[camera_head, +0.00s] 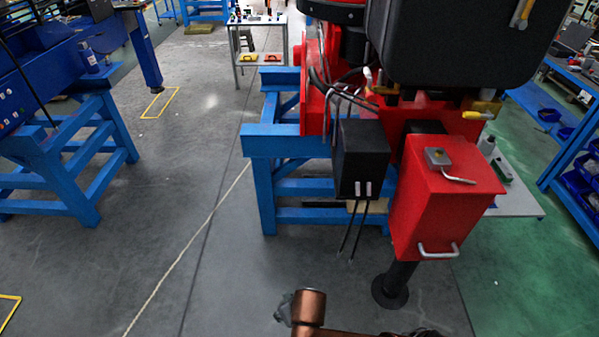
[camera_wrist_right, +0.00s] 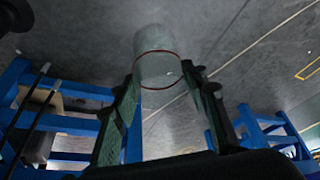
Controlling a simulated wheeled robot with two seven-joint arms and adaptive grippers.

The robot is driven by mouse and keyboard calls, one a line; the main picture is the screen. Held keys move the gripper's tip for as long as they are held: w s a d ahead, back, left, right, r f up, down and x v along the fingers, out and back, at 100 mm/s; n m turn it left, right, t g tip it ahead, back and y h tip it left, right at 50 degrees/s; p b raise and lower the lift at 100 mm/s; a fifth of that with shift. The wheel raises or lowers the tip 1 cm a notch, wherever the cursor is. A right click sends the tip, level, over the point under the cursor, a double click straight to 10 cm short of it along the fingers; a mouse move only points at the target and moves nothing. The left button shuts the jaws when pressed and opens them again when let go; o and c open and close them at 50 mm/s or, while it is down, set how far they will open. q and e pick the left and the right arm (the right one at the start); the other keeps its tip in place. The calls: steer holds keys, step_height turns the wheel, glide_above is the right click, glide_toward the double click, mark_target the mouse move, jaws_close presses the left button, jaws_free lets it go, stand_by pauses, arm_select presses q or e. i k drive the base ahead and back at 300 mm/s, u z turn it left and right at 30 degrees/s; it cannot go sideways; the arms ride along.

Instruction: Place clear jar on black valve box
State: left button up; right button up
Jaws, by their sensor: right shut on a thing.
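The black valve box (camera_head: 361,158) hangs at the front of the red crane machine in the head view, with hoses entering from above and two thin black rods below. Its top is partly crossed by hoses. The clear jar (camera_wrist_right: 158,52), a see-through cylinder with a red ring, is in the right wrist view. My right gripper (camera_wrist_right: 161,76) is shut on the jar, one finger on each side. In the head view, my copper-coloured arm part (camera_head: 309,307) shows at the bottom, below the box and apart from it; the jar is not clearly visible there. My left gripper is not in view.
A red box (camera_head: 440,205) with a handle stands just right of the valve box, above a black post foot (camera_head: 390,291). A blue stand (camera_head: 268,185) is at left. A large black housing (camera_head: 460,45) overhangs the area. Grey floor (camera_head: 205,215) is clear to the left.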

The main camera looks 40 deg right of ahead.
mark_target(361, 134)
steer(key=u, duration=0.15)
steer(key=i, duration=5.35)
steer(key=z, duration=4.3)
steer(key=i, duration=1.6)
steer(key=u, duration=0.05)
